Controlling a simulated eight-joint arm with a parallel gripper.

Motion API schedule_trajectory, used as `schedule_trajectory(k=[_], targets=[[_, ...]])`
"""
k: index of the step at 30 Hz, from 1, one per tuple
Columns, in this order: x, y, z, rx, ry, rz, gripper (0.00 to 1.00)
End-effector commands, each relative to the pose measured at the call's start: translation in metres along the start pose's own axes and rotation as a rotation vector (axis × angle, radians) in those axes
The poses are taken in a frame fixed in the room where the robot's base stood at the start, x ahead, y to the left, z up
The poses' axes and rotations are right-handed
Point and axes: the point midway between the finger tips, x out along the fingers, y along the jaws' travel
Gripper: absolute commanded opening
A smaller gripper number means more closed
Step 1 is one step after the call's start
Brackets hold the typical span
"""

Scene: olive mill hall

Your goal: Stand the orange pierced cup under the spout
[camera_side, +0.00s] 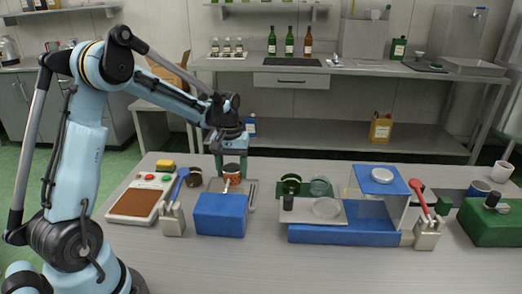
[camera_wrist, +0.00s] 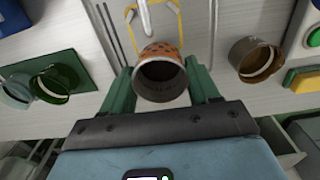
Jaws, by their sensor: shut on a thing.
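The orange pierced cup (camera_wrist: 160,49) is between the green fingers of my gripper (camera_wrist: 162,84), its dark open mouth facing the wrist camera. In the side view the cup (camera_side: 232,169) shows just behind the blue box (camera_side: 221,215), with my gripper (camera_side: 231,160) around it. The pale spout (camera_wrist: 146,16) ends close to the cup's rim in the wrist view, and a thin yellow frame shows around it. In the side view the spout (camera_side: 227,183) rises at the blue box. Whether the cup's base touches anything below is hidden.
A green cup (camera_side: 291,185) and a glass (camera_side: 320,187) stand on a green mat to the right. A blue-based stand (camera_side: 345,234) lies further right.

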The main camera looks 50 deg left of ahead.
Motion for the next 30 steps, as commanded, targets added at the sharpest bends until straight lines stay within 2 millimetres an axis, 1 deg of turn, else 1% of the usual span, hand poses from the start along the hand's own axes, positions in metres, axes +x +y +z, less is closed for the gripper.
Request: schedule_trajectory(k=[6, 8, 12, 18, 30], targets=[[0.02, 0.0, 0.0, 0.0, 0.0, 0.0, 0.41], [0.024, 0.0, 0.004, 0.001, 0.0, 0.0, 0.41], [0.023, 0.0, 0.016, 0.002, 0.0, 0.0, 0.41], [0.023, 0.0, 0.027, 0.0, 0.0, 0.0, 0.41], [0.023, 0.0, 0.03, 0.0, 0.0, 0.0, 0.41]])
